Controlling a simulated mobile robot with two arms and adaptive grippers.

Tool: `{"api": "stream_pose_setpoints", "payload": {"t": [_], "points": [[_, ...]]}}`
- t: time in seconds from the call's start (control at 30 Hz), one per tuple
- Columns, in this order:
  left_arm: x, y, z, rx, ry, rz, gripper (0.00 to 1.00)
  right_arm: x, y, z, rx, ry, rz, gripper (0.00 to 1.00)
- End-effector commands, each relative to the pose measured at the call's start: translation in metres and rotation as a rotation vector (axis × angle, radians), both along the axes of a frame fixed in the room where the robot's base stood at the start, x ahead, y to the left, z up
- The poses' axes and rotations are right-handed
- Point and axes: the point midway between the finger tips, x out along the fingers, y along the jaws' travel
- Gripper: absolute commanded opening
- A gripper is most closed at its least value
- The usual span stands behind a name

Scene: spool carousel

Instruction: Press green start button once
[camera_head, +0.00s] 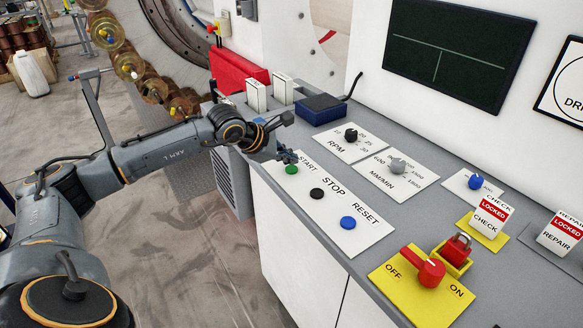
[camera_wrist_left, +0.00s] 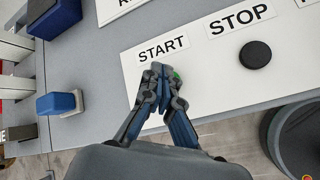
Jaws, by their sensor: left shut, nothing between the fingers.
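The green start button (camera_head: 292,169) sits on a white plate (camera_head: 330,206) marked START, STOP and RESET, in the head view. The black stop button (camera_head: 317,193) and blue reset button (camera_head: 348,222) are on the same plate. My left gripper (camera_head: 288,157) is shut and empty, its tips just beside the green button, on the START label side. In the left wrist view the shut fingertips (camera_wrist_left: 160,68) cover most of the green button (camera_wrist_left: 176,75); only a sliver shows. I cannot tell whether they touch it. My right gripper is not in view.
A yellow plate (camera_head: 388,284) with a red OFF/ON switch (camera_head: 430,268) and a red padlock (camera_head: 456,249) is at the front right. RPM (camera_head: 351,134) and MM/MIN (camera_head: 398,165) knobs stand behind the buttons. A dark blue box (camera_head: 320,108) stands farther back.

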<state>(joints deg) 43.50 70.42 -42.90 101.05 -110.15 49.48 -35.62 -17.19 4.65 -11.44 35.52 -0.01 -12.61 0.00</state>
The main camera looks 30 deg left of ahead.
Motion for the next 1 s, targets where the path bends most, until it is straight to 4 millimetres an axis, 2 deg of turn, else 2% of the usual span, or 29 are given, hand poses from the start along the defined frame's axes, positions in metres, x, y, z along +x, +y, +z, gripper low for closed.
{"api": "stream_pose_setpoints", "payload": {"t": [0.27,0.7,1.0], "points": [[0.000,0.000,0.006,0.000,-0.001,0.000,0.00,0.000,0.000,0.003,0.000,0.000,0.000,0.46],[0.000,0.000,0.048,0.000,-0.001,0.000,0.00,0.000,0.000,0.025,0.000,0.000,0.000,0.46],[0.000,0.000,0.050,-0.001,-0.001,-0.001,0.00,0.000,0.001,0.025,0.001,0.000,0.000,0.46]]}}
